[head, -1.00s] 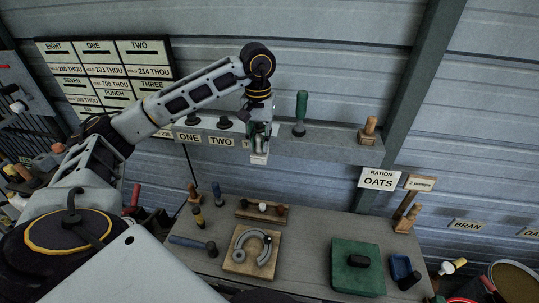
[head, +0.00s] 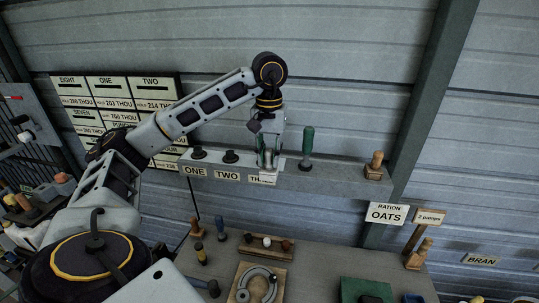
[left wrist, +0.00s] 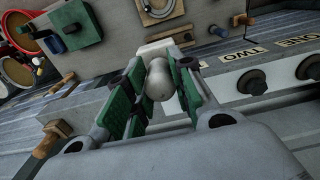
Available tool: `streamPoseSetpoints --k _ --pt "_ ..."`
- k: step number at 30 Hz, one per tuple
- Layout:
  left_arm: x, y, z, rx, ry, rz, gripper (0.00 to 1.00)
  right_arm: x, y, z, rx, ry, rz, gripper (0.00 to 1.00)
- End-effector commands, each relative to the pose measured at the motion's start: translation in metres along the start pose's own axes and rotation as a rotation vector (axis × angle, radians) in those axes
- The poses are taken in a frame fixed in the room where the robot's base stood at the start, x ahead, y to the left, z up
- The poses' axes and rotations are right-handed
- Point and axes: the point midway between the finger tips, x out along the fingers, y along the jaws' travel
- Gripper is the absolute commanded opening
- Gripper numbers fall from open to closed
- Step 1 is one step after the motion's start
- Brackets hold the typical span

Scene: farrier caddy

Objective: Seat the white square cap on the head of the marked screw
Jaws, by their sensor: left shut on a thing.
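My left gripper (head: 268,160) is shut over the wall shelf, near its third label. In the left wrist view its green pads (left wrist: 158,95) close on a pale rounded knob (left wrist: 159,80). A white block-like part shows past the knob, which I take as the white square cap (left wrist: 160,46). In the head view the fingers mostly hide the cap. The partly covered label beginning "TH" (head: 258,179) sits just below the gripper. No screw shows at that place; the gripper hides the spot. My right gripper is not in view.
Two dark round heads stand above labels ONE (head: 199,153) and TWO (head: 231,156). A green-handled tool (head: 307,147) stands close right of the gripper. A wooden-handled stamp (head: 375,164) is farther right on the shelf (head: 340,178). The bench below holds tools and a horseshoe board (head: 256,288).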

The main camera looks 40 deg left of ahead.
Motion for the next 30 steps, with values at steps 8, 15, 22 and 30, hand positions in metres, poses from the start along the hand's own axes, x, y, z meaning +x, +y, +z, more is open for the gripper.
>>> streamPoseSetpoints --k 8,15,22,30 --pt "-0.001 -0.002 -0.008 0.0 0.0 0.001 0.0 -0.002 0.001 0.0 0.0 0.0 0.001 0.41" --pt "-0.001 -0.007 -0.021 0.0 -0.001 0.001 0.0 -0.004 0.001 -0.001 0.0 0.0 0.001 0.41" --pt "-0.001 -0.011 -0.034 0.0 0.0 0.001 0.0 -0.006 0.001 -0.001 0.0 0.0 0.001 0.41" --pt "-0.001 -0.017 -0.05 -0.001 0.0 0.001 0.0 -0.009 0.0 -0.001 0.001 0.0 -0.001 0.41"
